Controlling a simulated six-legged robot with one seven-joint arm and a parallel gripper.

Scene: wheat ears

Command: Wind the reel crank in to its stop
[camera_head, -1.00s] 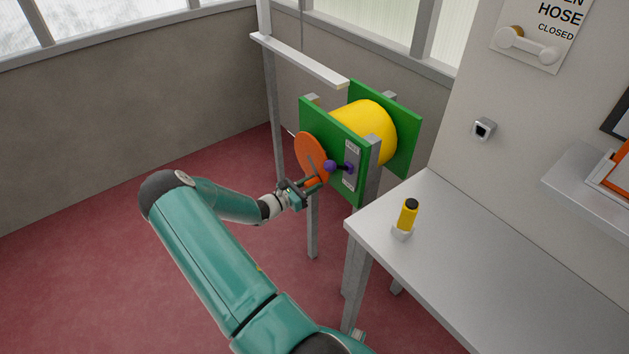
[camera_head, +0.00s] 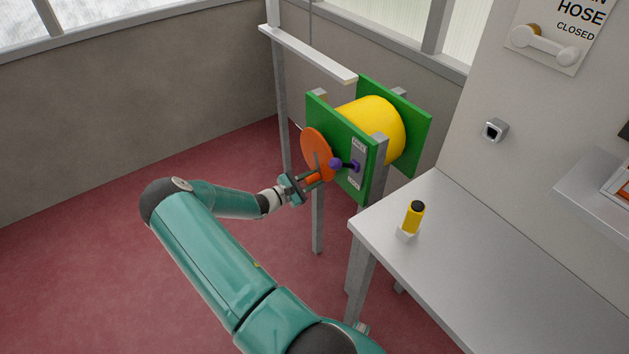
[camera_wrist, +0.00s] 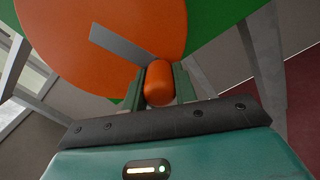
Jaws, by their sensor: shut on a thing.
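The reel has a yellow drum (camera_head: 373,122) between green side plates (camera_head: 335,150). An orange disc (camera_head: 316,150) sits on its near side and fills much of the wrist view (camera_wrist: 95,45). A grey crank arm (camera_wrist: 119,44) crosses the disc to an orange crank handle (camera_wrist: 159,83). My gripper (camera_head: 303,184) is shut on this handle, with one finger on each side of it in the wrist view. A purple-knobbed lever (camera_head: 336,164) stands on the green plate beside the disc, by a small label.
A grey bench (camera_head: 470,265) at the right carries a yellow cylinder with a black top (camera_head: 413,218) in a white holder. A white shelf bar (camera_head: 306,55) runs above the reel. A hose valve panel (camera_head: 548,38) is on the right wall. Red floor (camera_head: 90,260) is free at the left.

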